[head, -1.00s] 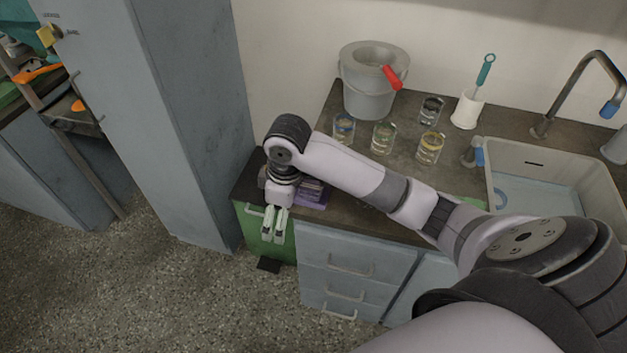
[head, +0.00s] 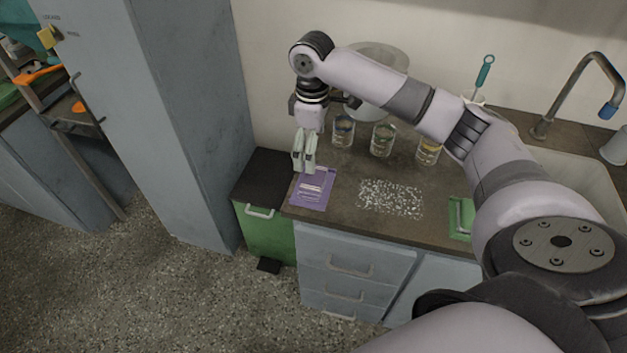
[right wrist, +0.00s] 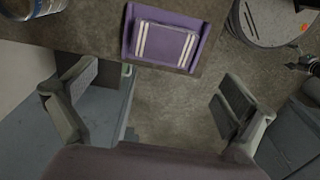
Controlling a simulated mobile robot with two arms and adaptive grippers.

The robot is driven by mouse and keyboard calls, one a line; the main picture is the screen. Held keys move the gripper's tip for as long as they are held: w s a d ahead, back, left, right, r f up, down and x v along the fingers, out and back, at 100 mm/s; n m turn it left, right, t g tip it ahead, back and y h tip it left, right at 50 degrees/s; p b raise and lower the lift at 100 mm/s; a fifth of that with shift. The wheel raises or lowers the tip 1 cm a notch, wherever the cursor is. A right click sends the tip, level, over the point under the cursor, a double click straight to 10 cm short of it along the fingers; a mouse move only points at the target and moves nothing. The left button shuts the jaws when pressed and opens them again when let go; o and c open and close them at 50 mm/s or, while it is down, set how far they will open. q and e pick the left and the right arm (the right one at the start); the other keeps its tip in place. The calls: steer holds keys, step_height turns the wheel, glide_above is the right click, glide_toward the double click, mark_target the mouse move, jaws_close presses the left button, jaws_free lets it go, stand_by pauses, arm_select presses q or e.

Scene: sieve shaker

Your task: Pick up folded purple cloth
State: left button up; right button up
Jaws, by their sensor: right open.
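The folded purple cloth (head: 316,187) with white stripes lies on the counter near its left front corner. In the right wrist view the cloth (right wrist: 166,43) rests on a larger flat purple piece (right wrist: 191,65), close to the counter edge. My right gripper (head: 305,168) hangs fingers-down just above and behind the cloth in the head view. In the right wrist view my right gripper (right wrist: 158,95) has its fingers wide apart with nothing between them, and the cloth is beyond them. My left gripper is not in view.
White granules (head: 390,198) are scattered right of the cloth, near a green dustpan-like item (head: 461,216). A green bin (head: 266,236) stands left of the drawers (head: 352,265).

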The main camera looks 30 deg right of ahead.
glide_above(310, 176)
steer(key=f, duration=0.4)
steer(key=shift+d+f, duration=0.2)
steer(key=shift+d, duration=0.1)
steer(key=f, duration=0.4)
steer(key=shift+s+a+f+p, duration=0.1)
steer(key=shift+a+p, duration=0.2)
steer(key=shift+p, duration=0.1)
steer(key=shift+f, duration=0.55)
steer(key=shift+c, duration=0.5)
steer(key=c, duration=1)
